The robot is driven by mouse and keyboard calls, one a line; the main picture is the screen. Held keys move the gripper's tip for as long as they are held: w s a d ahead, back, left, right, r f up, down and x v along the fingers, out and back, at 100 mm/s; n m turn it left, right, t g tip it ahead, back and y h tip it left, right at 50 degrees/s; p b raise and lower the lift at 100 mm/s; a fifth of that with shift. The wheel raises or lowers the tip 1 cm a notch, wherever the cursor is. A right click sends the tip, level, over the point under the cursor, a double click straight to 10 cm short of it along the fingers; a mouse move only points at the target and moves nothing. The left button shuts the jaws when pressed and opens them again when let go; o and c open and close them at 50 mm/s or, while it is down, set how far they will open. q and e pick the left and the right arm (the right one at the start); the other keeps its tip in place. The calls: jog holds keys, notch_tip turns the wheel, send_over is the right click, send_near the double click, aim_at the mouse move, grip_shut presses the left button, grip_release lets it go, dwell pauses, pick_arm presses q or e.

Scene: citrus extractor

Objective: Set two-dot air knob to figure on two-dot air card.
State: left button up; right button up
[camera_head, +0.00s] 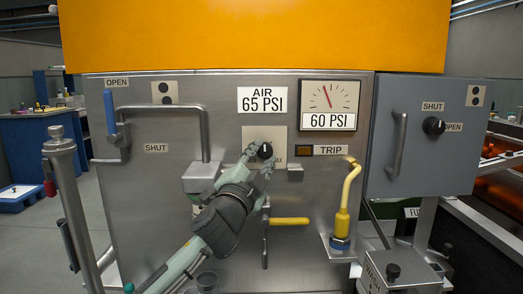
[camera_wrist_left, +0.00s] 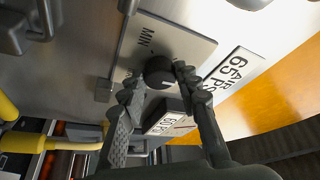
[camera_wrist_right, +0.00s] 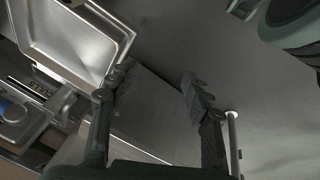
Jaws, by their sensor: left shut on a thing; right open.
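The air card (camera_head: 262,100) reads "AIR 65 PSI" on the steel panel. The gauge (camera_head: 330,105) to its right shows "60 PSI" below a needle pointing slightly left of upright. The black air knob (camera_head: 265,151) sits on a pale plate below the card. My left gripper (camera_head: 260,160) is shut on the knob, with its fingers on either side. In the left wrist view the knob (camera_wrist_left: 159,72) shows a white mark, with "MIN" printed on its plate; the gauge readout is partly hidden by a finger. My right gripper (camera_wrist_right: 157,80) is open and empty, away from the knob.
A two-dot plate (camera_head: 164,92) is at the panel's upper left; another marked plate (camera_head: 475,95) is on the grey box. A blue-handled lever (camera_head: 110,112), yellow handle (camera_head: 289,221) and yellow hose (camera_head: 346,200) stick out nearby. A metal tray (camera_wrist_right: 75,40) is near my right gripper.

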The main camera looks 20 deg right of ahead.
pick_arm(q)
jog(key=m+g+p, duration=0.1)
jog(key=m+p, duration=0.1)
jog(key=p, duration=0.3)
jog(key=shift+a+r+m, duration=0.1)
jog(key=shift+m, duration=0.3)
pick_arm(e)
notch_tip(320, 180, down, 13)
jog(key=y, duration=0.1)
jog(key=shift+w+a+g, duration=0.3)
jog(key=shift+w, duration=0.05)
pick_arm(q)
jog(key=o, duration=1.2)
jog(key=shift+c, duration=0.2)
jog(key=v, duration=1.2)
